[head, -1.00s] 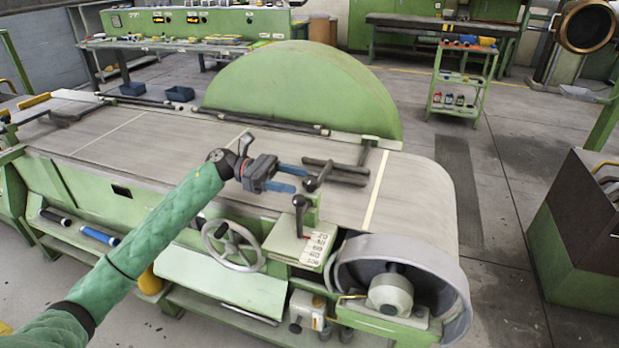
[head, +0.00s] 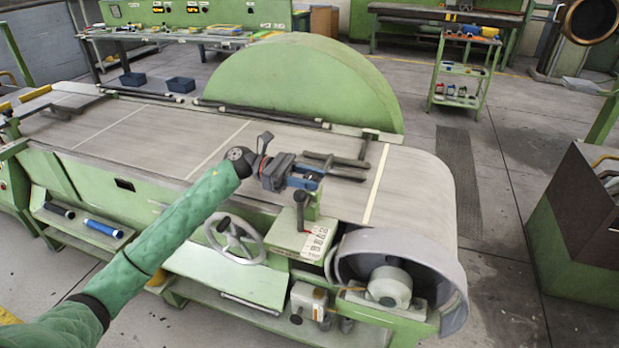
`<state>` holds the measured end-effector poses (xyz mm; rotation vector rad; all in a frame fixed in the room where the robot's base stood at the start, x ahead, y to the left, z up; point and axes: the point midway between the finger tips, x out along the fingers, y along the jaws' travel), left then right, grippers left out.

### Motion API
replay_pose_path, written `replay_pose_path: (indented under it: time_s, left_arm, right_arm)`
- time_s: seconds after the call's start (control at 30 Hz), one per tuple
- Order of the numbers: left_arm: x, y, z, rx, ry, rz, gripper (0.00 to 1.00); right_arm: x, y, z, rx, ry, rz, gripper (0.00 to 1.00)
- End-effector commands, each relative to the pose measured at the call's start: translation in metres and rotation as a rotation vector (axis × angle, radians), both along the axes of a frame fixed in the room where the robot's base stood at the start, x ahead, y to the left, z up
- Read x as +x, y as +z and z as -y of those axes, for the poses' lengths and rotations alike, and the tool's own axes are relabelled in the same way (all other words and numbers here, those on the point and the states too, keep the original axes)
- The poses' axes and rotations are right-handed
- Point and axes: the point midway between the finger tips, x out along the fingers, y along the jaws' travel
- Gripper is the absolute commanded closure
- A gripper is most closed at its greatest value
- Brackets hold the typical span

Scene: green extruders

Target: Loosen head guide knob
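A dark guide (head: 345,172) with parallel bars lies across the grey belt near the right end of the green machine. In the head view my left gripper (head: 308,180), with blue fingers, is at the left end of these bars. A black knob at that end is now mostly hidden by the gripper, and I cannot tell whether the fingers touch it or are closed on it. Just below stands a black upright lever (head: 300,208) on a green block with a labelled plate (head: 312,240). My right gripper is not in view.
A handwheel (head: 234,240) is on the machine's front. A large green half-round guard (head: 300,85) rises behind the belt. A round drum housing (head: 400,265) is at the right end. The belt (head: 150,140) left of my gripper is clear.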

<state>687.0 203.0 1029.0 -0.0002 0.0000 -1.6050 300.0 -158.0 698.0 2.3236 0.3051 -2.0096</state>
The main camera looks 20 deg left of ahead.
Motion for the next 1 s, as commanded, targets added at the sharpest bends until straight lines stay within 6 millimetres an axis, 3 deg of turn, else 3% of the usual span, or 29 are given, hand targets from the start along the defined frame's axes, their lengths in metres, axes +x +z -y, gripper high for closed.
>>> replay_pose_path:
  time_s: [0.27, 0.6, 1.0]
  left_arm:
    - [-0.001, -0.003, 0.000, 0.000, 0.046, 0.001, 0.88]
    - [-0.003, -0.002, 0.000, 0.001, 0.257, 0.002, 0.88]
    - [-0.003, 0.002, 0.000, 0.001, 0.478, 0.001, 0.88]
  right_arm:
    - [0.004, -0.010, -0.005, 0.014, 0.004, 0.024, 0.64]
    - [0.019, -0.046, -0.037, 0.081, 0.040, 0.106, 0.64]
    - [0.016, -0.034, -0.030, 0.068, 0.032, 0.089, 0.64]
